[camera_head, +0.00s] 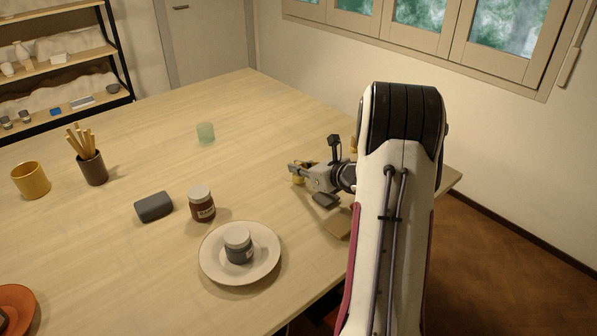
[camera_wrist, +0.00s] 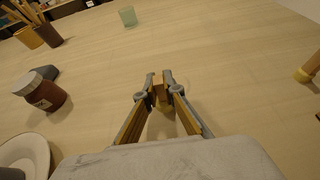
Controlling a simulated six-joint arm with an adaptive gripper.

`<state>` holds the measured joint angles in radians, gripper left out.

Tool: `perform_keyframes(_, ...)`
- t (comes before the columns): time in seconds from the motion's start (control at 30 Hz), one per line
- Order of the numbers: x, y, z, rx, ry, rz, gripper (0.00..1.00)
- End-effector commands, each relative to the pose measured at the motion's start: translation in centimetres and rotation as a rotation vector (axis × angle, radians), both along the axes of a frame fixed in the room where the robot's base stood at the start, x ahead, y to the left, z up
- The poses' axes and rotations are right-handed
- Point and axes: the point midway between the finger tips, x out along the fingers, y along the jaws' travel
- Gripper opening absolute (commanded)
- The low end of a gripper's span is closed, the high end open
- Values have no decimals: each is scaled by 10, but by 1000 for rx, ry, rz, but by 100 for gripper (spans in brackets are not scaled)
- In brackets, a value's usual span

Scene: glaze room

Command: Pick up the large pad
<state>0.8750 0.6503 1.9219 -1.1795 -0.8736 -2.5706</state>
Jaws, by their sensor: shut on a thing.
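A dark grey, rounded pad (camera_head: 153,207) lies on the table left of the brown jar, and shows partly behind that jar in the wrist view (camera_wrist: 47,73). My gripper (camera_head: 294,172) is low over the table's right part, well away from the left pad. In the wrist view its fingers (camera_wrist: 160,76) are shut on a small tan-yellow piece (camera_wrist: 160,93), partly hidden between them.
A brown jar (camera_head: 202,207) and a plate (camera_head: 215,270) bearing a grey jar (camera_head: 238,247) stand near the front. A green glass (camera_head: 205,133), a brush cup (camera_head: 92,168) and a yellow mug (camera_head: 31,180) stand farther off. A tan block (camera_head: 337,223) lies beside my arm. The table's middle is clear.

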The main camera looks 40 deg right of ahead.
Motion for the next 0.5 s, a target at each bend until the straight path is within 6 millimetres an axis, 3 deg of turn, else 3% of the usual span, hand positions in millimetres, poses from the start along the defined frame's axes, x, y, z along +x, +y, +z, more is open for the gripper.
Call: perform_keyframes(0.5,0,0,69,-3,-3,0,0)
